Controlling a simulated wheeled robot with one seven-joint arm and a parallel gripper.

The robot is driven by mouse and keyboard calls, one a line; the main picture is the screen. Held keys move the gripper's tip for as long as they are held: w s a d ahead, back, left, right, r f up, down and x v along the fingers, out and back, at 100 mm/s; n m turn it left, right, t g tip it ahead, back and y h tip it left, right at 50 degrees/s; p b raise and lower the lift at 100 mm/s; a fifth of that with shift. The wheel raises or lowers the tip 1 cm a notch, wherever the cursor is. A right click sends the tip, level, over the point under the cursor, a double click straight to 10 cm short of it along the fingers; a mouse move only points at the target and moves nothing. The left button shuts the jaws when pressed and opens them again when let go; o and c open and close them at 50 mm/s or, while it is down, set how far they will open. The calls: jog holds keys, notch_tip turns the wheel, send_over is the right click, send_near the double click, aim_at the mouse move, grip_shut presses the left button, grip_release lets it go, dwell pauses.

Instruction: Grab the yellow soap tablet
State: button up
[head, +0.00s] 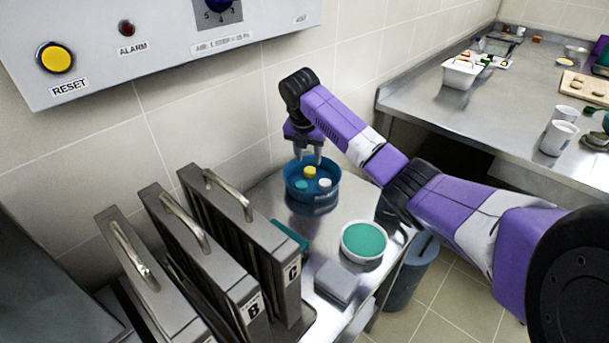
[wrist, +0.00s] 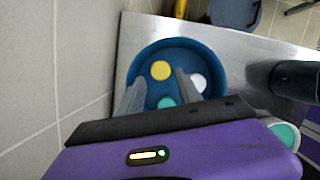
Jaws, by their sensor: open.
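The yellow soap tablet (head: 310,171) lies in a round blue bowl (head: 291,190) on the steel side table, with a teal tablet (head: 301,185) and a white tablet (head: 324,183). In the wrist view the yellow tablet (wrist: 160,70) is near the bowl's middle, with the white one (wrist: 198,82) to its right and the teal one (wrist: 166,102) nearer. My gripper (head: 309,157) is open and points down above the bowl. Its fingers (wrist: 158,88) are apart, with nothing held between them. In the wrist view the yellow tablet shows just beyond the fingertips.
The tiled wall (head: 235,145) is close behind the bowl. A white tub with a teal top (head: 364,241) and a grey block (head: 336,283) are in front. Upright steel panels with handles (head: 240,235) stand at the left. The long counter (head: 430,105) is at the right.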

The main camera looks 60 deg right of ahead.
aim_at(310, 169)
jog(key=p+x, duration=0.1)
jog(key=x, duration=0.4)
jog(key=shift+a+f, duration=0.1)
jog(key=shift+f, duration=0.35)
jog(key=shift+c, duration=0.3)
grip_shut()
